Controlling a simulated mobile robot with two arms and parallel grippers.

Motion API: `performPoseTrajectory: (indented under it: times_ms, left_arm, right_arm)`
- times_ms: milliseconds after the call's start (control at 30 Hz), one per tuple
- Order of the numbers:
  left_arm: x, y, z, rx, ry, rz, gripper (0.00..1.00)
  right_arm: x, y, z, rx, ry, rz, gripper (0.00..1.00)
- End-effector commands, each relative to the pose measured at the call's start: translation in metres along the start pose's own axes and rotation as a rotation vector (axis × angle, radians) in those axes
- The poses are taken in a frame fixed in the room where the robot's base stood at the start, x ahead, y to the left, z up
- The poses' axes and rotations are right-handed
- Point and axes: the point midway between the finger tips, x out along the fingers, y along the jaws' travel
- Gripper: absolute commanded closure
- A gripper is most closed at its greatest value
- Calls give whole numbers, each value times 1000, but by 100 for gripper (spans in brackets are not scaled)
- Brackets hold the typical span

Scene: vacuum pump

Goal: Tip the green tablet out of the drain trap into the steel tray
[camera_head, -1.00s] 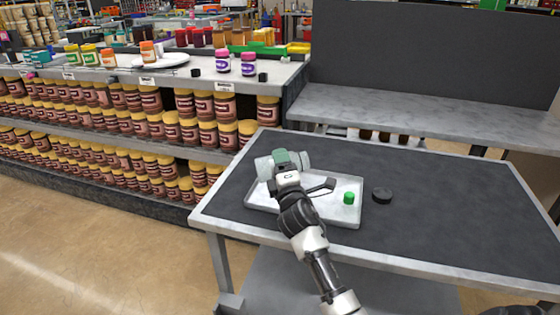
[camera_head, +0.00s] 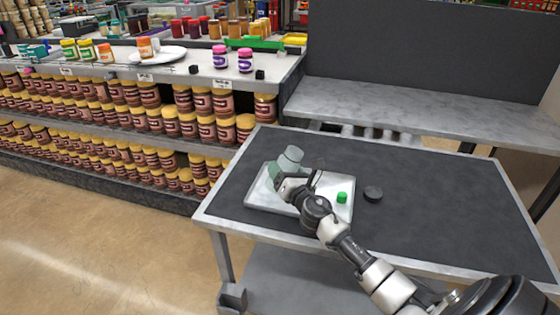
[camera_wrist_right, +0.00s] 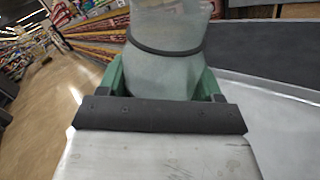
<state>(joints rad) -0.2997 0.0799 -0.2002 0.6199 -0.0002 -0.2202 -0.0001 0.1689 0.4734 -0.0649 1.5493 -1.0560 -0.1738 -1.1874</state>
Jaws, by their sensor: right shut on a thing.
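The drain trap (camera_head: 290,160) is a pale, translucent jar with a dark band. My right gripper (camera_head: 280,180) is shut on it and holds it above the left part of the tray, tilted with its pale end up and to the right. In the right wrist view, the trap (camera_wrist_right: 168,70) sits between the green fingers. The green tablet (camera_head: 342,197) rests in the right part of the steel tray (camera_head: 334,216), apart from the trap. My left gripper is not in view.
A round black cap (camera_head: 373,193) lies on the dark table (camera_head: 440,215), just right of the tray. The table's right side is clear. A shelf of jars (camera_head: 130,115) stands at the left, and a grey bench (camera_head: 410,110) stands behind.

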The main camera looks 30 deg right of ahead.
Motion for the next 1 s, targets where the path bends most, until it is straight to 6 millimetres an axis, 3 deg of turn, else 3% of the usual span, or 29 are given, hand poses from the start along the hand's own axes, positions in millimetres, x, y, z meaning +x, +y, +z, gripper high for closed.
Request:
performPoseTrajectory:
  times_ms: [100, 400, 1000]
  left_arm:
    - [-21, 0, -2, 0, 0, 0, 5]
    - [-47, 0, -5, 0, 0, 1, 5]
    - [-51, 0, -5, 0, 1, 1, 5]
  right_arm:
    - [-1, -4, 11, -128, 34, 0, 65]
    - [-4, -16, 15, -369, 98, -1, 65]
    - [-5, -21, 14, -435, 114, -1, 65]
